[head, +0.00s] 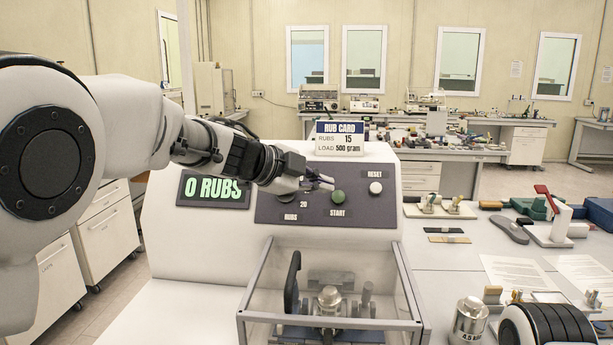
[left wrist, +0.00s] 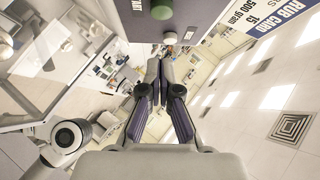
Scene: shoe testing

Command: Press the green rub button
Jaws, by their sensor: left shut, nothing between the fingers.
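The round green button (head: 338,196) sits above the label START on the dark control panel (head: 360,212) of the white machine. It also shows at the top edge of the left wrist view (left wrist: 161,10). My left gripper (head: 325,182) is shut and empty. Its fingertips are just left of and slightly above the green button in the head view. In the left wrist view the closed fingers (left wrist: 161,52) point toward the panel, below the button; I cannot tell whether they touch it. The gripper covers part of the RUBS dial area. My right gripper is not in view.
A white RESET button (head: 376,188) is right of the green one. The display (head: 214,190) reads 0 RUBS. A rub card (head: 340,138) stands on the machine, showing 15 rubs, 500 gram. A clear-walled box (head: 330,265) sits below the panel. Tools cover the bench at right.

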